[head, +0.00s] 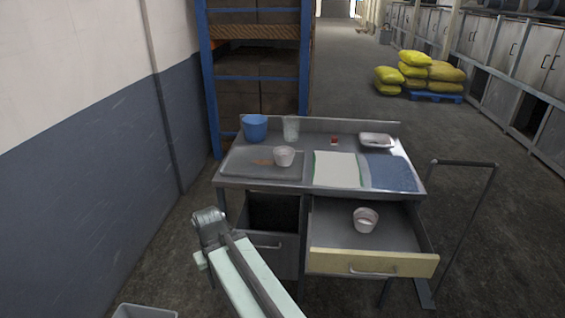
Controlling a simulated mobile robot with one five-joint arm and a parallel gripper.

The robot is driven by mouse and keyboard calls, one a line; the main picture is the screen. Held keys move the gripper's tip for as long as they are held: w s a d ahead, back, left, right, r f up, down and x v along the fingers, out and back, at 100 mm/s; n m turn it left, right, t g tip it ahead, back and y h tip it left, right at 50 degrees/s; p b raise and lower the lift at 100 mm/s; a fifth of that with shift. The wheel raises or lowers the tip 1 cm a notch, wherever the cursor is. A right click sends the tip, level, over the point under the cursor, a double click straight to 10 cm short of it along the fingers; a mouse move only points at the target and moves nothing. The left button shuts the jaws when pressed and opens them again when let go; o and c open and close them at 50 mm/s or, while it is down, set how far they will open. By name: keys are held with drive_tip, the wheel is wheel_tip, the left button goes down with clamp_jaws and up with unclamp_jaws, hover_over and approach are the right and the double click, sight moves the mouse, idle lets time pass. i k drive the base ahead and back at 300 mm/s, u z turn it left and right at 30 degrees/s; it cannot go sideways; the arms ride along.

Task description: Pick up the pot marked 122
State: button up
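A small whitish pot (284,155) stands upright on the grey tray at the left of the workbench. Another whitish pot (366,219) sits inside the open drawer (335,237) below the bench's right side. No number can be read on either pot at this size. The end of my arm with my gripper (201,260) is in front of the bench, to the left, apart from both pots. Its fingers cannot be made out, so I cannot tell whether it is open or shut.
The workbench (320,199) holds a blue bucket (255,128), a clear glass (291,129), a small red item (334,141), a metal dish (377,141), and white and blue cloths. The open drawer juts forward. A wall (70,180) stands close on the left.

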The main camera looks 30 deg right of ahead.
sight(284, 157)
drive_tip(key=z, duration=0.05)
drive_tip(key=i, duration=0.9)
drive_tip(key=u, duration=0.3)
drive_tip(key=k, duration=0.6)
drive_tip(key=z, duration=0.3)
